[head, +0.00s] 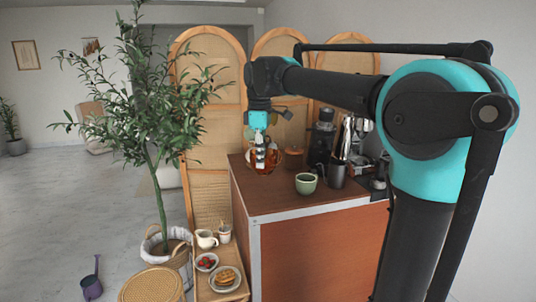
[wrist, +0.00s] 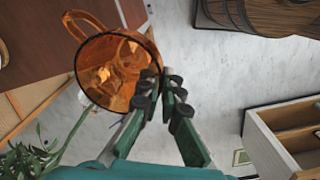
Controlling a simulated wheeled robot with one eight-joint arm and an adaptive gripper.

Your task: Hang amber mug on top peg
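The amber mug (head: 267,168) is clear orange-brown glass and shows at the back left edge of the cart top. In the wrist view the amber mug (wrist: 112,72) has its open mouth toward the camera and its handle at upper left. My gripper (head: 262,158) is directly over the mug in the head view. In the wrist view my gripper (wrist: 161,82) has its fingertips close together at the right rim, apparently pinching the mug's wall. Floor shows behind the mug there, so it seems held off the surface. I cannot make out the top peg.
The cart top (head: 290,200) carries a green cup (head: 306,184), a dark grey cup (head: 336,176), a brown lidded pot (head: 293,158) and a black grinder (head: 321,140). A potted tree (head: 155,160) stands left. A low shelf (head: 225,296) holds plates and a pitcher. The front left cart top is clear.

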